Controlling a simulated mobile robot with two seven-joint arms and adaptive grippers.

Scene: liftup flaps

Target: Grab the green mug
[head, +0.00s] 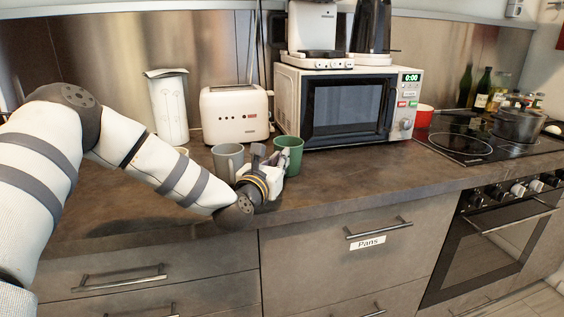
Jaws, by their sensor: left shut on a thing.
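The green mug (290,150) stands upright on the brown counter, in front of the left end of the microwave. My left gripper (277,160) is at the mug's front left side and is shut on it. The fingertips are small and partly hidden against the mug, so where exactly they grip is hard to see. My right gripper is not in the head view.
A grey mug (228,162) stands just left of the gripper, close to it. Behind are a toaster (236,114), a white canister (169,106) and the microwave (346,105). A red pot (423,117) is by the hob (487,140). The counter right of the green mug is clear.

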